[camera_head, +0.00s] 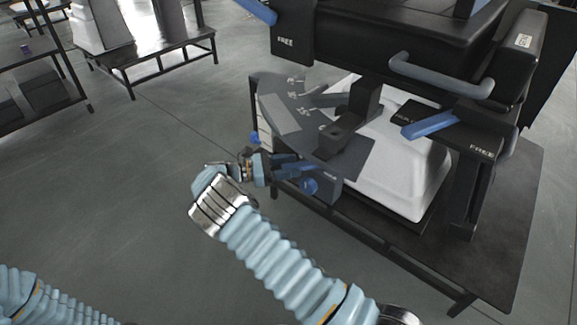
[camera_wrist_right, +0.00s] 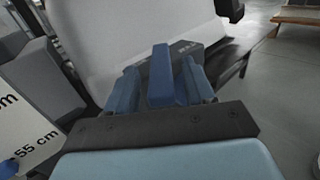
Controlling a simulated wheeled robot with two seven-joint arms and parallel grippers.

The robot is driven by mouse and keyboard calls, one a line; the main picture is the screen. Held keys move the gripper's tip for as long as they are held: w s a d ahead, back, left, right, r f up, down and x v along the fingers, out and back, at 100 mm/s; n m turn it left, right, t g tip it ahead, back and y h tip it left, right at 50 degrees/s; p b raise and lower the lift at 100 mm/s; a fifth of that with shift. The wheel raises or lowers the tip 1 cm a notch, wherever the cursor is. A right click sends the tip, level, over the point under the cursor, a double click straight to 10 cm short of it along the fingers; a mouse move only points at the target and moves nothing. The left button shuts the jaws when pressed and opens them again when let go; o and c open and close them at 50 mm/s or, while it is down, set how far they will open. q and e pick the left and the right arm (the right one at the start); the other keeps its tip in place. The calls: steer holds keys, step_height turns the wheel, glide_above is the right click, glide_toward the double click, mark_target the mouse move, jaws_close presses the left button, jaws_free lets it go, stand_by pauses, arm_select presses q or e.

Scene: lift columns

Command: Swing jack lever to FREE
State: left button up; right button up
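A blue lever bar (camera_wrist_right: 162,78) stands up between the two blue fingers of my right gripper in the right wrist view. A dark plate with small, unreadable lettering (camera_wrist_right: 186,50) is behind it. My right gripper (camera_head: 292,168) is at the front left corner of the jack unit in the head view, fingers toward the dark block (camera_head: 328,188). The fingers look apart, one on each side of the bar (camera_wrist_right: 162,95), with narrow gaps; contact is unclear. Another blue lever (camera_head: 430,124) lies beside a FREE label (camera_head: 482,153) at the right. My left gripper is out of view.
A white housing (camera_head: 425,180) sits on a dark table (camera_head: 500,240). A dark scale plate (camera_head: 285,118) with cm marks is close behind my gripper. A grey handle (camera_head: 440,82) and another blue lever (camera_head: 256,10) are above.

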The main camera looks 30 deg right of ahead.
steer(key=b+v, duration=0.3)
steer(key=v, duration=1)
steer(key=shift+a+b, duration=0.4)
steer(key=shift+w, duration=0.1)
